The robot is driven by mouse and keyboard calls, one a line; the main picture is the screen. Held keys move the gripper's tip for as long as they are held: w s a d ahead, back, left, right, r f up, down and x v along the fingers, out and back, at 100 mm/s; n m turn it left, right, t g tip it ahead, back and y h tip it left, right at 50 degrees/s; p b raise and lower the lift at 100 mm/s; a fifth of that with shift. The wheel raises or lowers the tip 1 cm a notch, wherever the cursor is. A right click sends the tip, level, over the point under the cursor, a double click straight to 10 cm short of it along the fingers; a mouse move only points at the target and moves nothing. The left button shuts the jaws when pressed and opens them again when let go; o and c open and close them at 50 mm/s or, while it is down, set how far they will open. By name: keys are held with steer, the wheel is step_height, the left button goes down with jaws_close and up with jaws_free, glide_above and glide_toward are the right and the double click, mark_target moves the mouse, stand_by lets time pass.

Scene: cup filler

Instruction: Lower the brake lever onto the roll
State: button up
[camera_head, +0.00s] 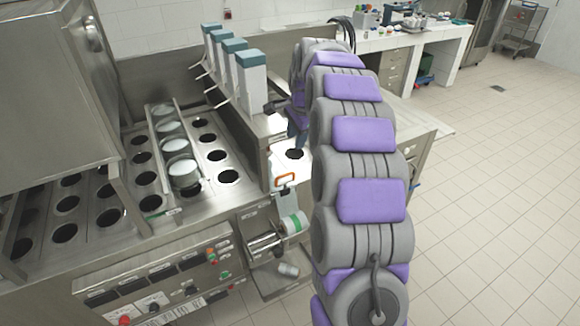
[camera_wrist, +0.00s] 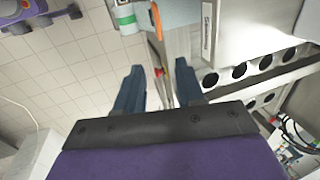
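The brake lever with its orange loop handle (camera_head: 286,180) stands raised above the roll at the front of the machine. The white roll with a green band (camera_head: 293,224) sits on a metal holder below it. In the wrist view the orange handle (camera_wrist: 156,20) and the roll (camera_wrist: 124,15) appear at the top edge, beyond the fingertips. My gripper (camera_wrist: 159,66) is open, its two dark blue fingers apart, with neither the lever nor the roll between them. In the head view its fingers (camera_head: 297,132) are above and behind the handle, partly hidden by my arm.
Several tall white dispensers with teal tops (camera_head: 240,68) stand behind the lever. The steel deck has rows of round holes, and white cups (camera_head: 180,166) sit in a tray. A control panel (camera_head: 160,285) is at the front. Tiled floor (camera_head: 480,190) on the right is clear.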

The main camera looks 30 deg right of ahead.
glide_toward(290, 173)
steer(key=b+x, duration=0.1)
steer(key=x, duration=0.2)
steer(key=b+x, duration=0.1)
steer(key=x, duration=0.2)
steer(key=shift+w+a+f, duration=0.2)
steer(key=shift+a+f, duration=0.05)
steer(key=shift+f, duration=0.05)
steer(key=shift+w+a+f+b, duration=0.15)
steer(key=shift+a+f+b, duration=0.2)
steer(key=shift+f, duration=0.25)
steer(key=shift+d, duration=0.5)
steer(key=shift+c, duration=0.9)
jaws_close()
